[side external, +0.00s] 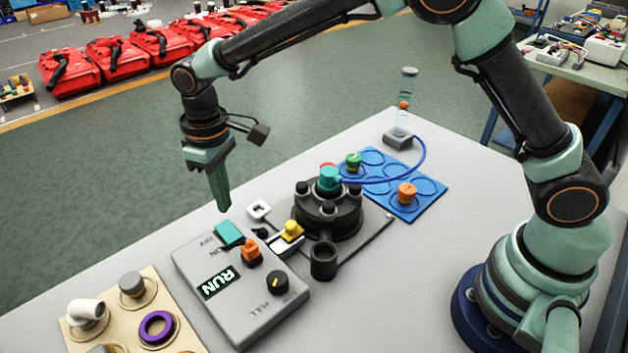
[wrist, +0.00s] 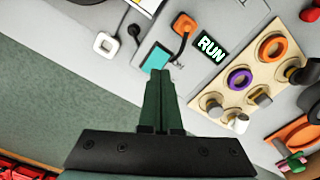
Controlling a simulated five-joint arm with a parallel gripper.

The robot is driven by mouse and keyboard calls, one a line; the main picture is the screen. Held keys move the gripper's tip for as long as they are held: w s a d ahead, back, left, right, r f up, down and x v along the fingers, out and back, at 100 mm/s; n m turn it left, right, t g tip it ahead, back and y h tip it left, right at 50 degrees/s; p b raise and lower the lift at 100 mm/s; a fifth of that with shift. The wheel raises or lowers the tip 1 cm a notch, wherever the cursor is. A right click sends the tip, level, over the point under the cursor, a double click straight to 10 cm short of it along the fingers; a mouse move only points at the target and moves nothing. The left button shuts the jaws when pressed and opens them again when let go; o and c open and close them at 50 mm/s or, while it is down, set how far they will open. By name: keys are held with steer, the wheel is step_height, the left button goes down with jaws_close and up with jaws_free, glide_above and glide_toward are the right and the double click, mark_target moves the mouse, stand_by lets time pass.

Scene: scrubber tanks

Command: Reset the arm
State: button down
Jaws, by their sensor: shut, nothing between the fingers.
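My gripper (side external: 222,203) hangs from the arm with its fingers pointing down, above the far left edge of the table, near the grey control box (side external: 212,270). Its two green fingers are shut together and empty; they also show in the wrist view (wrist: 163,75). The box carries a teal switch (side external: 229,233), an orange plug (side external: 250,252), a lit RUN display (side external: 218,283) and a black knob with a yellow mark (side external: 278,282). The fingertips are apart from the box in the side view; in the wrist view they appear just below the teal switch (wrist: 155,57).
A black round fixture (side external: 327,215) with a teal cap stands mid-table. A blue tray (side external: 430,189) holds green and orange caps behind it. A beige board (side external: 185,335) with fittings and a purple ring (side external: 157,328) lies front left. Red machines (side external: 115,55) stand on the floor beyond.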

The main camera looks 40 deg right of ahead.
steer(key=s+d+r+m+t, duration=0.2)
steer(key=s+d+r, duration=0.2)
steer(key=d+r, duration=0.4)
steer(key=s+d+r+m+t, duration=0.2)
steer(key=s+d+r, duration=0.3)
steer(key=d, duration=0.6)
steer(key=s+d+m+t, duration=0.1)
steer(key=s+d+m, duration=0.1)
steer(key=s+d, duration=0.3)
steer(key=shift+s+d+t, duration=0.2)
steer(key=shift+s+t, duration=0.1)
steer(key=shift+s, duration=0.2)
